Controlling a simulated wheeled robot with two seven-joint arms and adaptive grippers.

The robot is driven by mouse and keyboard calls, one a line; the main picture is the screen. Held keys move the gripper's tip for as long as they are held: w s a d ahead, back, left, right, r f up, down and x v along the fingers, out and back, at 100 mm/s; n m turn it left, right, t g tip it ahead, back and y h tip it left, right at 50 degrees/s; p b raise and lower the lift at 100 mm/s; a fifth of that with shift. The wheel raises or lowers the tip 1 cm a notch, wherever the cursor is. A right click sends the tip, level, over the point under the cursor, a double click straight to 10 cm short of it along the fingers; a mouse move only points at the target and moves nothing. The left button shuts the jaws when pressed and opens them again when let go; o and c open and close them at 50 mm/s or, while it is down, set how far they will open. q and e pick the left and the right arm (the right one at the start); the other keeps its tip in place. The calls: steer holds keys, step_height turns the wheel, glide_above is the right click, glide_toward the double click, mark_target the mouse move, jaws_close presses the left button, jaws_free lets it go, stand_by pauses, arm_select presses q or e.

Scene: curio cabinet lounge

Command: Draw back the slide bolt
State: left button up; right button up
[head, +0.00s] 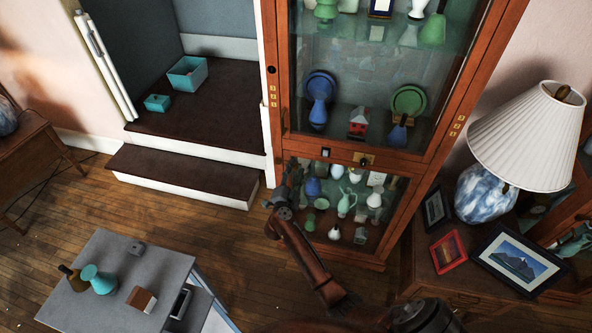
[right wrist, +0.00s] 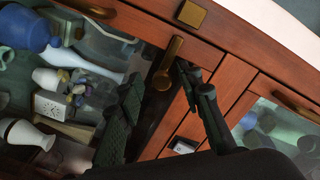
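The tall wooden cabinet (head: 279,80) has glass doors. A small brass fitting with a dark knob (head: 363,159) sits on the rail between its upper and lower glass; it may be the slide bolt. My right gripper (head: 292,172) is in front of the cabinet's left side, left of this fitting. In the right wrist view my right gripper (right wrist: 157,76) has its two dark fingers apart. A brass bar with a rounded end (right wrist: 167,64) shows by the fingertips; I cannot tell whether they touch it. My left gripper is not in view.
Vases and figures stand behind the glass. A grey table (head: 113,252) with small objects is at lower left, and a dark step (head: 185,170) is left of the cabinet. A lamp (head: 530,140) and picture frames (head: 520,258) stand at right. The floor between is clear.

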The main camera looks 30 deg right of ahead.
steer(key=v, duration=1.1)
steer(key=shift+s, duration=0.25)
steer(key=shift+a, duration=0.1)
